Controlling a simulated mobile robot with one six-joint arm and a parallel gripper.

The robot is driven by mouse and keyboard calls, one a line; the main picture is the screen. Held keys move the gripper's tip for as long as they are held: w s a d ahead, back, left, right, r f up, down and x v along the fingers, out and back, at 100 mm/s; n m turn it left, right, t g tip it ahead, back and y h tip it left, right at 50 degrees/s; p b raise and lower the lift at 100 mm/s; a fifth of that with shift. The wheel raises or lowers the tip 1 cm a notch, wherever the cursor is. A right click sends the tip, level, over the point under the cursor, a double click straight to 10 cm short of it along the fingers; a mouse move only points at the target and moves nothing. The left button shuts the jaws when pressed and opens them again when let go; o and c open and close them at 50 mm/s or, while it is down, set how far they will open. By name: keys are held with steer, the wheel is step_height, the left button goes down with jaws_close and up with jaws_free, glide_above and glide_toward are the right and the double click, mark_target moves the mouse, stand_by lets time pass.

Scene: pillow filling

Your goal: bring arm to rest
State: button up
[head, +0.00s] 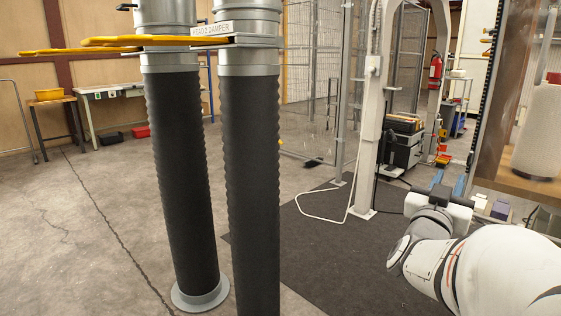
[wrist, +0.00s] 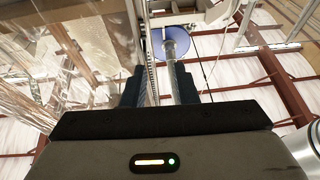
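My gripper (wrist: 158,78) shows in the wrist view with its two dark fingers apart and nothing between them. It points up toward the ceiling and a round blue disc (wrist: 177,33) on a grey post. In the head view my white arm (head: 470,262) comes in from the lower right, bent. Its grey and white wrist end is near the right side, and the fingers are hard to make out there.
Two black ribbed hoses (head: 251,190) hang in front, left of my arm. A white post (head: 371,150) stands behind my arm, beside a wire fence (head: 318,60). A framed panel with a pale cylinder (head: 541,130) is at right. Floor at left is open.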

steer(key=w+a+r+n+g+y+p, duration=0.1)
steer(key=a+r+n+g+y+p, duration=0.15)
steer(key=a+y+p, duration=0.5)
steer(key=a+r+n+g+y+p, duration=0.1)
steer(key=a+n+y+p, duration=0.3)
steer(key=a+y+p, duration=0.35)
steer(key=s+a+r+n+g+p, duration=0.1)
steer(key=s+a+r+g+p, duration=0.1)
steer(key=s+a+g+p, duration=0.2)
steer(key=s+a+r+n+g+p, duration=0.1)
steer(key=s+a+g+p, duration=0.3)
steer(key=s+p, duration=0.5)
steer(key=s+g, duration=0.1)
steer(key=s, duration=0.2)
steer(key=shift+s+a+r+p, duration=0.2)
steer(key=shift+s+r+p, duration=0.15)
steer(key=shift+n, duration=0.25)
